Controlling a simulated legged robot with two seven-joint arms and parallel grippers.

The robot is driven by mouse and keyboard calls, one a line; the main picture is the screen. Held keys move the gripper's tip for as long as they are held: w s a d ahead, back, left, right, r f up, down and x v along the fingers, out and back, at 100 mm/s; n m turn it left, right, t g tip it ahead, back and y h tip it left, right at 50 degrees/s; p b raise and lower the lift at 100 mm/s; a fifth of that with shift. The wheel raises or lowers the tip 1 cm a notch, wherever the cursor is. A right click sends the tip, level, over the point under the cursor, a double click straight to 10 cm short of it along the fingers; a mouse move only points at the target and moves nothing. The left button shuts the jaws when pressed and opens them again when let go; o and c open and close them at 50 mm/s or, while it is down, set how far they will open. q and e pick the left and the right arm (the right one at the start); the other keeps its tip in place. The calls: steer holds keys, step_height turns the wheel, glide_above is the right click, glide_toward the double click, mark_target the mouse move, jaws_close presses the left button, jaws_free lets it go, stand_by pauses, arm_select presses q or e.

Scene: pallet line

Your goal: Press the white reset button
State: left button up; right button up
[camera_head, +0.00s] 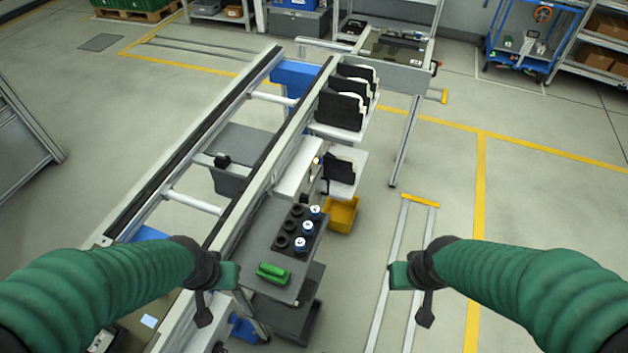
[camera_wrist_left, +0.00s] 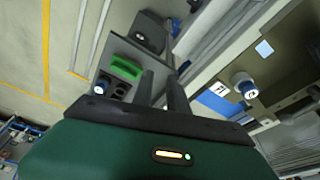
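No white reset button can be made out with certainty. In the head view a small pale round spot (camera_head: 317,160) shows on the white unit beside the conveyor, too small to identify. My left gripper (camera_head: 205,308) hangs left of the grey shelf's near end; in the left wrist view its two dark fingers (camera_wrist_left: 159,82) stand apart with nothing between them. My right gripper (camera_head: 422,308) hangs over open floor, right of the shelf, pointing down; its fingers are too small to judge. Neither gripper visibly touches anything.
A grey shelf (camera_head: 252,238) holds a green block (camera_head: 272,272) and a black holder (camera_head: 285,243) with blue-and-white cylinders. A yellow bin (camera_head: 342,214) stands behind. The conveyor (camera_head: 180,150) runs alongside. In the left wrist view, white-topped cylinders (camera_wrist_left: 243,85) stand on an olive surface.

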arm_select(q)
jaws_close()
stand_by(1.4)
